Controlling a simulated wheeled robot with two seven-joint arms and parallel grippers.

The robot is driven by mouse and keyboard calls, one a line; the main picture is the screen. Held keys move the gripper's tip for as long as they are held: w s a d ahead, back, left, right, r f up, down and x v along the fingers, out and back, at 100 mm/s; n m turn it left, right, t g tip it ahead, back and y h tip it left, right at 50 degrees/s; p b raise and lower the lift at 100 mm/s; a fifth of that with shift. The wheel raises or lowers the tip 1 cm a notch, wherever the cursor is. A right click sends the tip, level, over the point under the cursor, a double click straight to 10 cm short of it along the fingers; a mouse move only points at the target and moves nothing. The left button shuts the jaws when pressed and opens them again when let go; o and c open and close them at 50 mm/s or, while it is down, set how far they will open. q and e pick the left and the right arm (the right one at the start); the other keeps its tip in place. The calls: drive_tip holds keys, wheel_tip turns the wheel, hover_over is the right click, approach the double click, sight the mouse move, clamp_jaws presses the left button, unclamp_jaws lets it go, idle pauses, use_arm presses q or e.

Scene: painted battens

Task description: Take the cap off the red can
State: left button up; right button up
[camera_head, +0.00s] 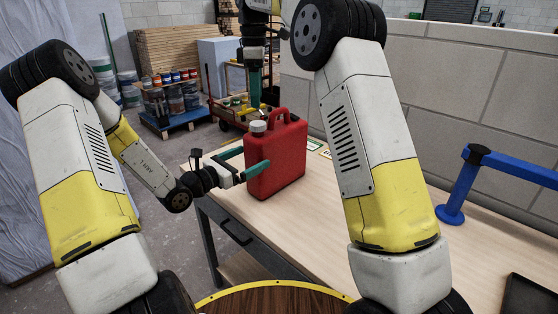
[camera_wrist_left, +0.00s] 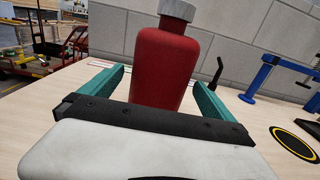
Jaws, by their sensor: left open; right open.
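The red can (camera_head: 277,160) stands upright on the table, its handle at the top right and its whitish cap (camera_head: 257,126) on the spout at the top left. In the left wrist view the can (camera_wrist_left: 165,65) and its grey-white cap (camera_wrist_left: 177,10) show upright. My left gripper (camera_head: 243,160) is open at the can's lower left side. Its teal fingers reach along either side of the can, with gaps visible in the wrist view. My right gripper (camera_head: 256,100) points down above the cap, apart from it; its fingers overlap in this view.
The wooden table (camera_head: 335,225) has bare room around the can. A blue barrier post (camera_head: 450,213) and a dark tray-like object (camera_head: 530,293) are at the right. A block wall (camera_head: 470,90) stands behind. A red cart (camera_head: 225,110) and paint cans on a pallet are farther back.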

sight(277, 148)
use_arm(q)
drive_tip(key=x, duration=0.6)
drive_tip(key=shift+c, duration=0.2)
